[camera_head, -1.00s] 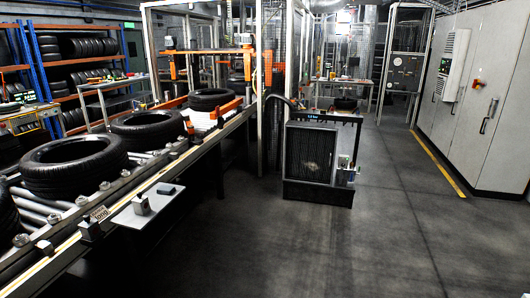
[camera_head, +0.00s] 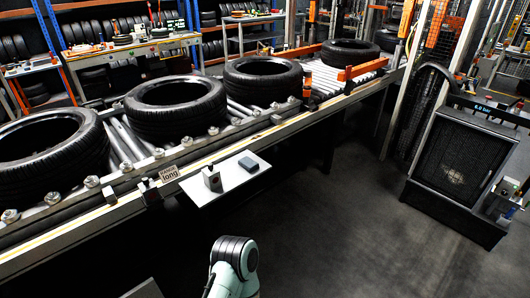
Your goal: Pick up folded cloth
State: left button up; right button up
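A small dark blue-grey flat block, which looks like the folded cloth (camera_head: 249,164), lies on a small white shelf (camera_head: 228,181) at the side of the conveyor. A small grey box-like item (camera_head: 212,178) with a dark top stands on the shelf to the left of the cloth. The cloth lies free, with nothing touching it. A rounded part of one of my arms shows at the bottom centre, below the shelf. Neither of my grippers shows in the head view.
The roller conveyor (camera_head: 120,147) carries several black tyres (camera_head: 178,108) behind the shelf. A small sign (camera_head: 169,174) is fixed to the conveyor's edge. A dark grilled unit (camera_head: 460,163) stands at the right. The dark floor (camera_head: 340,230) between them is clear.

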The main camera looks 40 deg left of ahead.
aim_at(250, 165)
jog(key=i+u, duration=0.75)
jog(key=i+l+u, duration=0.2)
jog(key=i+u, duration=0.2)
